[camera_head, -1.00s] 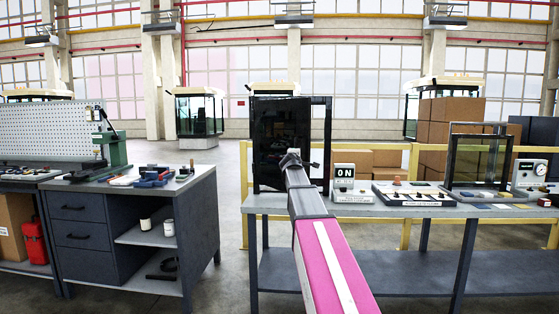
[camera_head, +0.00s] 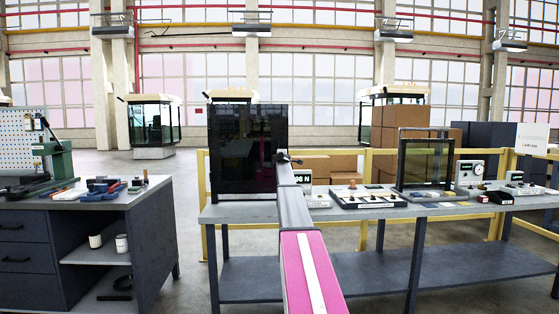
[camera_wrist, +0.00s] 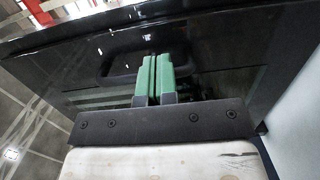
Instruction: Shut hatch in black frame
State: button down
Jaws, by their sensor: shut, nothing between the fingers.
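The black frame (camera_head: 213,185) stands upright at the left end of the grey bench. Its dark glass hatch (camera_head: 240,150) now covers nearly the whole frame opening; I cannot tell whether it sits fully flush. My gripper (camera_head: 284,158) is at the hatch's right edge in the head view, partly hidden by my arm. In the wrist view, the green fingertips (camera_wrist: 153,62) are together with nothing between them. They point at the glossy black hatch (camera_wrist: 225,40), close to a dark recessed handle (camera_wrist: 120,65). Whether they touch it is unclear.
On the bench (camera_head: 340,207) stand a display box (camera_head: 303,178), a control panel (camera_head: 362,196), a second frame with yellowish glass (camera_head: 425,165) and a gauge box (camera_head: 470,173). A workbench (camera_head: 150,205) stands to the left, with a floor gap between. Yellow railing (camera_head: 375,157) runs behind.

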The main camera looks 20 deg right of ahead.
jog(key=shift+x, duration=0.9)
jog(key=shift+s, duration=0.1)
